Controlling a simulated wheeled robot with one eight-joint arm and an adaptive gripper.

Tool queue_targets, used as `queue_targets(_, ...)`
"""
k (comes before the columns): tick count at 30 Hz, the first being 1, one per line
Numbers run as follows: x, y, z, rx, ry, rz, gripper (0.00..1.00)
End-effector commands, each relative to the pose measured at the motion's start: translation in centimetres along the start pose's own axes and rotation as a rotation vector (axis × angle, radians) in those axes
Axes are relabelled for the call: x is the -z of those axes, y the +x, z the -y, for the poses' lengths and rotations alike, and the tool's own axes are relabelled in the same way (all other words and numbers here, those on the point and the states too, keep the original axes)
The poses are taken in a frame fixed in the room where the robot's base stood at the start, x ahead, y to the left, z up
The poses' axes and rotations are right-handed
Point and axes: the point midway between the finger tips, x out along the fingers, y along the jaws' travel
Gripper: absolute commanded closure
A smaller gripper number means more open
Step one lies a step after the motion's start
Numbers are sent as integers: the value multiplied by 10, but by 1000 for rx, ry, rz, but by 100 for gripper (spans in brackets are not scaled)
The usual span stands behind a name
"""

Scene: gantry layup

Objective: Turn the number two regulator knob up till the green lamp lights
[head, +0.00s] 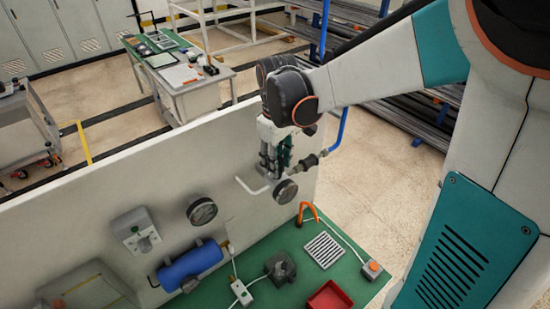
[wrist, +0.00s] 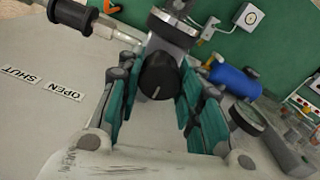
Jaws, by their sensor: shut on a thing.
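My gripper (head: 274,165) reaches down to the pale upright panel (head: 100,195) in the head view. In the wrist view its teal fingers (wrist: 157,95) stand on both sides of a black regulator knob (wrist: 160,76) and are shut on it. The knob has a white pointer line and sits on a grey metal body (wrist: 174,28). No number two marking can be read on it. A round gauge (head: 286,191) is just below my gripper. I cannot make out a lit green lamp in either view.
Another gauge (head: 202,211), a blue cylinder (head: 190,265) and a grey box (head: 136,230) are to the left. A black-handled lever (wrist: 72,15) is near OPEN and SHUT labels (wrist: 64,91). The green bench (head: 325,225) holds an orange clamp (head: 308,210) and red tray (head: 330,298).

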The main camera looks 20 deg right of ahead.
Motion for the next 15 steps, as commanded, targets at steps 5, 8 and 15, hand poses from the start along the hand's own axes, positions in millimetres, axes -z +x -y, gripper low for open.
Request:
queue_targets(5,0,2,0,0,88,0,90)
queue_targets(8,0,1,0,0,122,0,90)
queue_targets(15,0,0,0,0,127,0,90)
